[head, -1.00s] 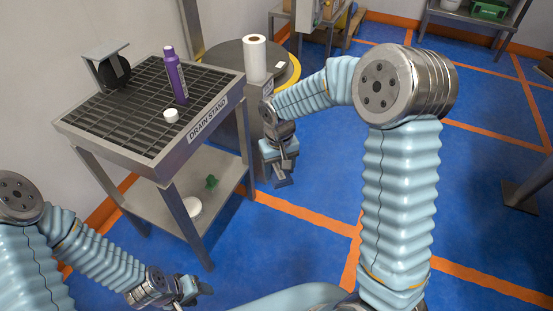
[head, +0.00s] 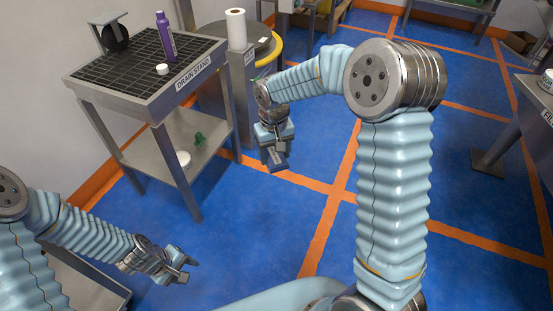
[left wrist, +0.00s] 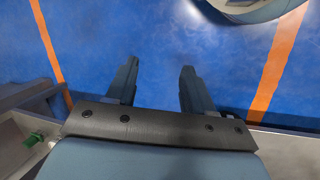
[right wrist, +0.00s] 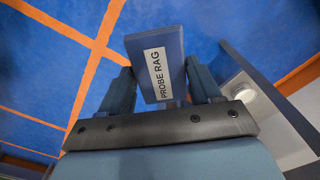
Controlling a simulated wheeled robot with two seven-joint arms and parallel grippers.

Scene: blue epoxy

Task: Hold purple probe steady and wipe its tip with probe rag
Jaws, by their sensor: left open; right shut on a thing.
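The probe rag (right wrist: 160,75) is a flat blue block with a white label reading PROBE RAG. My right gripper (right wrist: 158,72) is shut on it, with a finger on each side. In the head view the rag (head: 277,163) hangs over the floor, right of the drain stand. My left gripper (head: 190,268) is low at the front left. In the left wrist view its fingers (left wrist: 158,70) are apart, with only blue floor between them. I cannot make out a purple probe; the only purple thing is an upright bottle (head: 165,37) on the drain stand.
The drain stand (head: 160,112) has a dark grid top with a white cap (head: 162,69) and a black round thing (head: 114,38). A white roll (head: 236,28) stands behind. A table edge (head: 538,95) is at the right. The middle floor is clear.

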